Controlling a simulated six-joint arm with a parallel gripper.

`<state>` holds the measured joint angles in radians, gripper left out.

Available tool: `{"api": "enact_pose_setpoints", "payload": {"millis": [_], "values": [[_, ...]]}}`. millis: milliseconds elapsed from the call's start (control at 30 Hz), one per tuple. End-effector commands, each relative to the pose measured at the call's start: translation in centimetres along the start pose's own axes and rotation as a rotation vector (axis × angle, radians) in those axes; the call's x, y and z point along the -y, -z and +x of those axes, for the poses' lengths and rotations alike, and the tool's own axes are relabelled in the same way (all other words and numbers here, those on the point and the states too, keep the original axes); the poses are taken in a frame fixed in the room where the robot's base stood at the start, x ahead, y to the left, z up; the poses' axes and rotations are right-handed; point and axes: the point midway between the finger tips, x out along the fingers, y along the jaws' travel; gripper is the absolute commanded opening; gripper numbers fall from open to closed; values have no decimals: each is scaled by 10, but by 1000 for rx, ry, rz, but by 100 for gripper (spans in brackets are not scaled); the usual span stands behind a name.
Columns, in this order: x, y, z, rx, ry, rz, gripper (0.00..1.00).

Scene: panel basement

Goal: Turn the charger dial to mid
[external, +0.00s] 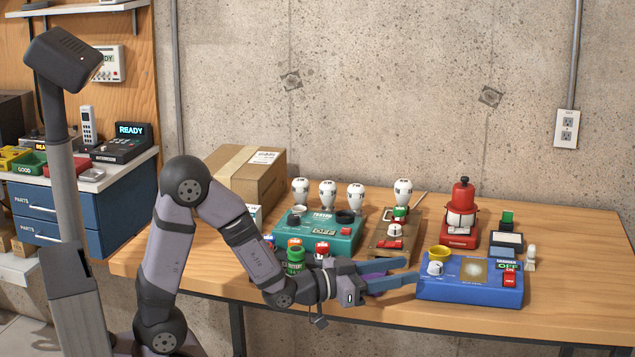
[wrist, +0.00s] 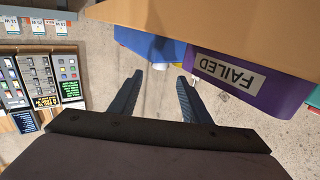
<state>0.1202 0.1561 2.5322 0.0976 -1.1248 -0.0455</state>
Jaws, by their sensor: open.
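The charger (external: 470,295) is a blue box at the right front of the workbench, with a small screen reading OFF and a red switch (external: 510,279). Its white dial (external: 435,268) is on the left part of its top, just in front of a yellow round cup (external: 440,253). My gripper (external: 409,270) reaches in from the left, its two blue fingers apart and empty, tips close to the charger's left side. Whether they touch it is unclear. In the wrist view the fingers (wrist: 160,76) show spread with nothing between them; the dial's setting is too small to read.
A purple bin marked FAILED (wrist: 250,80) is right beside the fingers in the wrist view. A teal tester (external: 318,232), a wooden bulb stand (external: 393,252) and a red device (external: 460,215) stand behind. Clear bench (external: 575,290) lies right of the charger.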

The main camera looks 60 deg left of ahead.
Motion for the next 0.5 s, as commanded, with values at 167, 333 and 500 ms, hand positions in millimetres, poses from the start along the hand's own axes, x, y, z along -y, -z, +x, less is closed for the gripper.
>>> {"api": "enact_pose_setpoints", "payload": {"millis": [167,333,500], "values": [[-10,7,9,-21,56,-9,43],[-20,11,15,-35,165,-15,43],[-30,7,12,-23,276,-9,43]]}}
